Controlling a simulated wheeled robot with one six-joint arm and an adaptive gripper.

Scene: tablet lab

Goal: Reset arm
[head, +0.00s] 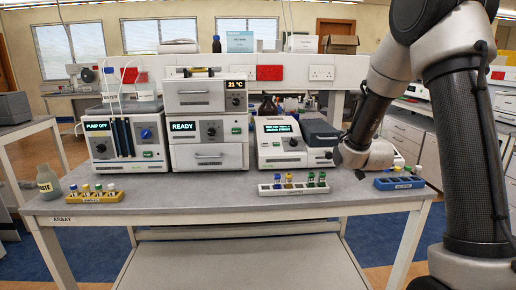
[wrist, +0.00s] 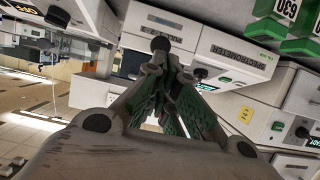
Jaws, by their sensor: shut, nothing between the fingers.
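My arm reaches in from the right in the head view, with its wrist low over the right part of the bench, beside the white instrument with a dark lid (head: 320,132). In the wrist view my gripper (wrist: 166,62) has its fingers drawn together, with nothing between them. The fingertips are hard to make out in the head view, against the wrist and the instrument. In the wrist view a white spectrophotometer (wrist: 235,50) lies just beyond the fingers.
On the bench (head: 225,190) are a yellow vial rack (head: 96,197), a white rack (head: 293,188) with several capped vials, a blue rack (head: 399,183) near my wrist and a waste bottle (head: 48,182). The pump unit (head: 126,140) and READY unit (head: 208,141) stand behind. The front strip has free room.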

